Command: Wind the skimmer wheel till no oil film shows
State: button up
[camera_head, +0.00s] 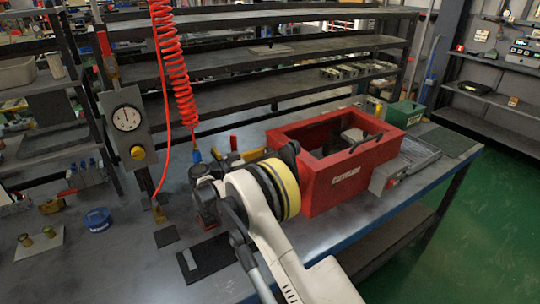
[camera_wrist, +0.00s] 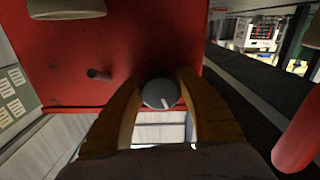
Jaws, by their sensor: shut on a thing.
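A grey round knob (camera_wrist: 159,94) with a pale mark on its face sits against a red panel (camera_wrist: 120,50) in the wrist view. I take it for the skimmer wheel. The two brown-yellow fingers of my gripper (camera_wrist: 158,84) are closed on it from left and right. In the head view a red open-topped box (camera_head: 318,196) with pale lettering stands on the bench to the right of my arm. My wrist hides part of its left end, and I cannot make out the wheel there. I cannot make out any oil film in either view.
A gauge post (camera_head: 126,118) and a red coiled hose (camera_head: 172,60) stand behind my arm on the left. A blue round tin (camera_head: 98,220) and a plate with brass parts (camera_head: 39,243) lie at the bench's left. A green box (camera_head: 404,114) is beyond the red box.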

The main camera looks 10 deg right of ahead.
jog(key=o, duration=1.2)
jog(key=v, duration=1.2)
jog(key=shift+r, duration=0.1)
